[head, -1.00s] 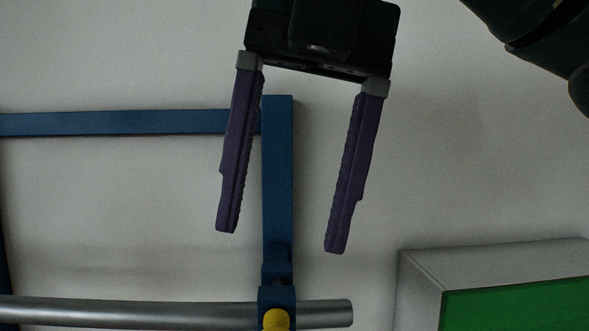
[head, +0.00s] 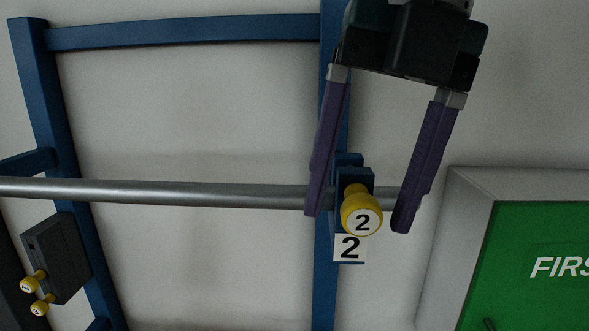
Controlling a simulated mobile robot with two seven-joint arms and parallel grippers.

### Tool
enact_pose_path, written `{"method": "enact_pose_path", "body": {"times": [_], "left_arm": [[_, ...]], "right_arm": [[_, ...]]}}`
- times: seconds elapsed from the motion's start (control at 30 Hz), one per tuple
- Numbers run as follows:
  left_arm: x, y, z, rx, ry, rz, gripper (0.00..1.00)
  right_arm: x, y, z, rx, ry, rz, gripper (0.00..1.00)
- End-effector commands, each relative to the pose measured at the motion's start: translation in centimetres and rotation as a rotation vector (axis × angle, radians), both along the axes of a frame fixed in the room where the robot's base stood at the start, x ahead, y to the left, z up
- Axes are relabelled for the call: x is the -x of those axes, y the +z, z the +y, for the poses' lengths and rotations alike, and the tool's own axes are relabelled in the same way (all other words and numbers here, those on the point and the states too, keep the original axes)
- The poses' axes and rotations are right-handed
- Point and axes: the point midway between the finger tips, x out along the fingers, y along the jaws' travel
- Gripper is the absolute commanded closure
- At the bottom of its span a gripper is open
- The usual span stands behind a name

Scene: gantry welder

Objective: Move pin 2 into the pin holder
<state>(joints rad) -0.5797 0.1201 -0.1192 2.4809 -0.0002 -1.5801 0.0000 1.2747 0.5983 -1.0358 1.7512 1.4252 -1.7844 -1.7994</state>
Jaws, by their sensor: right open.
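Pin 2 (head: 361,211) is a yellow knob with a white face marked 2. It sits in a blue bracket (head: 354,180) on the frame's upright, above a white label (head: 350,247) marked 2. My right gripper (head: 357,222) is open, pointing down, with its two purple fingers on either side of the pin in the picture. I cannot tell whether they touch it. A dark block (head: 58,258) with two yellow pins (head: 36,292) at its side is at the lower left; it may be the pin holder. My left gripper is out of view.
A grey metal tube (head: 170,191) runs across the blue frame (head: 180,34) and through the bracket area. A green-fronted first aid box (head: 530,235) stands close on the right. The pale wall inside the frame is clear.

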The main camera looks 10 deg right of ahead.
Motion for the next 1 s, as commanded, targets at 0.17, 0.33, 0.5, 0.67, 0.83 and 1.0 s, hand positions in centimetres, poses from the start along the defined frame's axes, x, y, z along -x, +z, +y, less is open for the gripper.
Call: {"method": "enact_pose_path", "body": {"times": [0.17,0.33,0.5,0.67,0.83,1.0], "left_arm": [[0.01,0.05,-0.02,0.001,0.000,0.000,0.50],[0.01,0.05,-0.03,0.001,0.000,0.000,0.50],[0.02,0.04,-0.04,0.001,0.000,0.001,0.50],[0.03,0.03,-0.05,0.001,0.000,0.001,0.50],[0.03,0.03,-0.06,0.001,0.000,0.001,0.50],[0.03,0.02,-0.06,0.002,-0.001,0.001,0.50]], "right_arm": [[0.00,0.07,0.00,0.000,-0.001,0.000,0.31],[0.00,0.08,0.00,0.000,-0.001,0.000,0.50],[0.01,0.08,0.02,0.000,-0.001,0.000,0.69],[0.01,0.08,0.02,0.000,-0.001,0.000,0.87],[0.01,0.09,0.02,0.000,-0.001,0.000,1.00],[0.01,0.09,0.02,0.000,-0.001,0.000,0.69]]}}
